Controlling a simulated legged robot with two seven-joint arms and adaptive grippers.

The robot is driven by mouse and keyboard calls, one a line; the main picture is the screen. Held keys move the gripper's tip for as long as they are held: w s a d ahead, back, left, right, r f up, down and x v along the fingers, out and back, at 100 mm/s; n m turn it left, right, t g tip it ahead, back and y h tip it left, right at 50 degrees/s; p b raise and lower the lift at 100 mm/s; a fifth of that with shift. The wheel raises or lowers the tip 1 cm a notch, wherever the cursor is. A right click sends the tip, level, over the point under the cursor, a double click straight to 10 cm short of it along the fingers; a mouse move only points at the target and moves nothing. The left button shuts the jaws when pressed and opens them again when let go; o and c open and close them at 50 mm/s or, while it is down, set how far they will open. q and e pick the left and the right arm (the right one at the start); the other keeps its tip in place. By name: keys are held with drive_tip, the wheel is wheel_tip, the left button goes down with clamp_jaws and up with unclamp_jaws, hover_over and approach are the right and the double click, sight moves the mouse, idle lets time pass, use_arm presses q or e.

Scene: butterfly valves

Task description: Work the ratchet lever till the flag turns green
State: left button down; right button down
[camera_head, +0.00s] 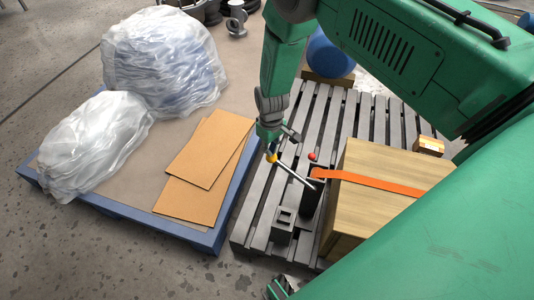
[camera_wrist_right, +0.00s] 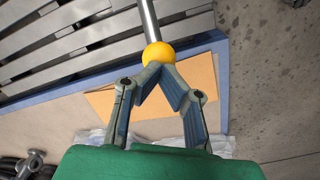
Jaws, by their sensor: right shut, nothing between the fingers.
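The ratchet (camera_head: 312,199) is a dark block on the pallet beside a wooden crate. Its grey lever (camera_head: 293,173) leans up and left to a yellow knob (camera_head: 272,157). The knob also shows in the right wrist view (camera_wrist_right: 158,54). A small red ball-shaped marker, likely the flag (camera_head: 312,156), is above the ratchet; no green shows on it. My right gripper (camera_head: 270,147) is shut and empty, its fingertips (camera_wrist_right: 159,70) right at the knob's near side. A green and grey part at the bottom edge, perhaps my left gripper (camera_head: 281,288), is cut off.
An orange strap (camera_head: 370,182) runs from the ratchet over the wooden crate (camera_head: 350,215). A small grey block (camera_head: 283,226) sits left of the ratchet on the slatted pallet (camera_head: 255,215). A blue pallet (camera_head: 120,208) with cardboard sheets (camera_head: 208,148) and wrapped bundles lies left.

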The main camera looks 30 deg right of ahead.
wheel_tip(320, 180, down, 11)
drive_tip(key=w+a+b, duration=0.2)
drive_tip(key=b, duration=0.8)
drive_tip(key=shift+w+a+r, duration=0.15)
drive_tip(key=shift+w+r, duration=0.05)
drive_tip(key=shift+w, duration=0.05)
drive_tip(key=shift+w, duration=0.15)
